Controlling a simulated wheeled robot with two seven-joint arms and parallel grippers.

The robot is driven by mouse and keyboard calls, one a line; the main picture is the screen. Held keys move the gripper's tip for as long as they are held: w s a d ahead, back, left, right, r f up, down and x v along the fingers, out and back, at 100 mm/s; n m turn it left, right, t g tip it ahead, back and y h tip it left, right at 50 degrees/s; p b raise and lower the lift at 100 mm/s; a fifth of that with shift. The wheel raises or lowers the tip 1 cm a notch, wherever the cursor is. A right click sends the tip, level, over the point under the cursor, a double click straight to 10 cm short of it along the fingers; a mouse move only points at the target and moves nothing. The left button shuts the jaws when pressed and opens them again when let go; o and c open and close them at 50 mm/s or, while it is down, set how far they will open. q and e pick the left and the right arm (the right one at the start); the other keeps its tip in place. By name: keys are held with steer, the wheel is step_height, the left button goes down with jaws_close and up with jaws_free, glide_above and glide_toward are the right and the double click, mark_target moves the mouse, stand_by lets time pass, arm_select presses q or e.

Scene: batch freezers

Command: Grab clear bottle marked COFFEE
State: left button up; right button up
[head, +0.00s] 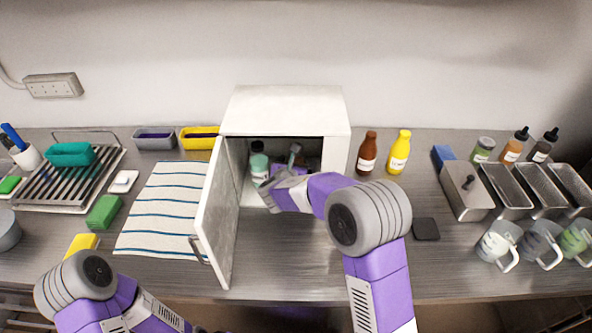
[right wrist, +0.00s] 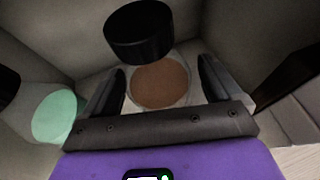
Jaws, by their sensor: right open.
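No COFFEE lettering can be read. In the right wrist view a clear round container with brown contents (right wrist: 160,84) shows between my open fingers, with a black cap (right wrist: 139,33) just beyond it; I cannot tell if they are one bottle. My right gripper (right wrist: 163,88) is open, with a finger on either side of the brown contents and no visible grip. In the head view my right gripper (head: 268,190) reaches into the open white cabinet (head: 285,112), where the arm hides much of the inside. My left gripper is out of view.
A mint-coloured container (head: 259,163) stands inside the cabinet on the left. The cabinet door (head: 218,215) stands open toward me, left of my right arm. Brown (head: 367,155) and yellow (head: 399,153) bottles stand right of the cabinet. A striped towel (head: 165,210) lies left.

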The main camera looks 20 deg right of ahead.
steer(key=c, duration=1.2)
steer(key=shift+c, duration=0.3)
steer(key=shift+r, duration=0.15)
